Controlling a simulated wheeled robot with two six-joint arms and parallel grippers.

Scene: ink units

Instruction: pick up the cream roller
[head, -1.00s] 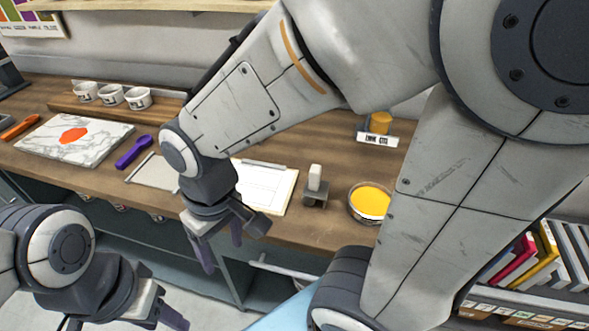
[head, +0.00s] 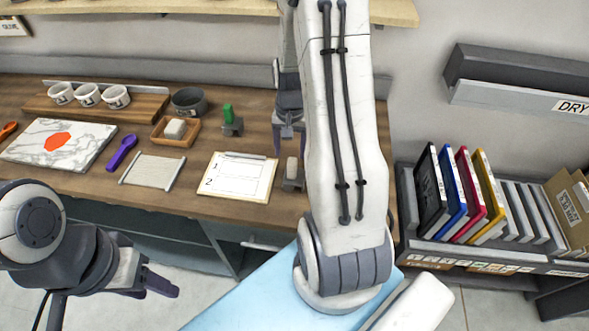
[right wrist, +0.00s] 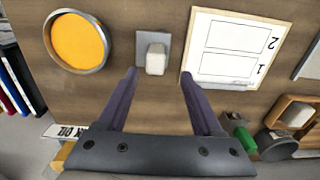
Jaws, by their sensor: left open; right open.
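The cream roller (head: 292,167) stands on a small grey stand (head: 292,184) on the wooden counter, right of the white numbered sheet. In the right wrist view the roller (right wrist: 156,58) is just beyond the fingertips, between their lines, and nothing touches it. My right gripper (head: 289,128) is open and empty behind the roller; its open fingers (right wrist: 158,77) fill the lower part of the wrist view. My left gripper (head: 160,287) is open and empty in front of the counter.
The numbered sheet (head: 238,177) lies left of the roller. An orange ink dish (right wrist: 78,41) is on its other side, hidden by my arm in the head view. A green roller (head: 228,116), a dark bowl (head: 188,102) and a wooden tray (head: 158,133) stand further back.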

